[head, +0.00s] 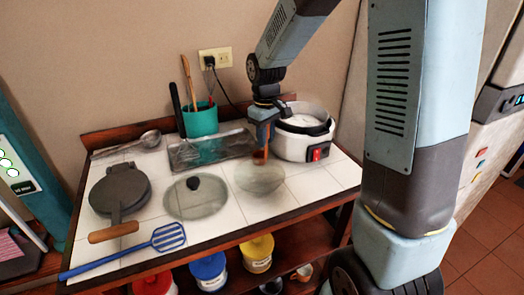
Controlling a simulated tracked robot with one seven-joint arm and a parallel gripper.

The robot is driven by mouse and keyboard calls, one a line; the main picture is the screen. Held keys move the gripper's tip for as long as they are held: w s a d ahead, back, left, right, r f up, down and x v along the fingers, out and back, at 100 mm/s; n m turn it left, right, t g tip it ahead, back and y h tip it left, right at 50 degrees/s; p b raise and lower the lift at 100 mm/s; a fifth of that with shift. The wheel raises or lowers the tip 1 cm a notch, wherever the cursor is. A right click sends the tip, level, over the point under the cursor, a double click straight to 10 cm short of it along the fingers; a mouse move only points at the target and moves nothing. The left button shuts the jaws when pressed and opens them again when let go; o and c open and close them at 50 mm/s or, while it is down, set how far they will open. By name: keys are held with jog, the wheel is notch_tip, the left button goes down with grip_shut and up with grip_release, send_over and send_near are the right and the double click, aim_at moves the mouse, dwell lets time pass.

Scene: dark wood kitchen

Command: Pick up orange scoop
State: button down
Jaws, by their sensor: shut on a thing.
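My gripper (262,128) points down over the right half of the tiled counter, in front of the white cooker. It is shut on the orange scoop (262,154), of which a small orange-brown part shows below the fingers. The scoop's lower part is at the glass bowl (260,179); I cannot tell whether it is inside the bowl or just above it. The fingertips are small and partly dark in this view.
A white cooker (300,143) stands close behind and right of my gripper. A metal tray (185,157), a teal utensil cup (201,121), a glass lid (194,200), a dark pan press (118,190) and a blue slotted turner (125,250) are on the counter (240,222).

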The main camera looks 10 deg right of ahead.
dwell(0.4)
jog(key=shift+r, duration=0.3)
notch_tip(320, 180, up, 2)
jog(key=shift+r, duration=0.1)
jog(key=s+d+r, duration=0.2)
jog(key=s+r, duration=0.8)
jog(key=s, duration=0.3)
jog(key=shift+s+d, duration=0.15)
jog(key=shift+s, duration=0.25)
jog(key=shift+r, duration=0.1)
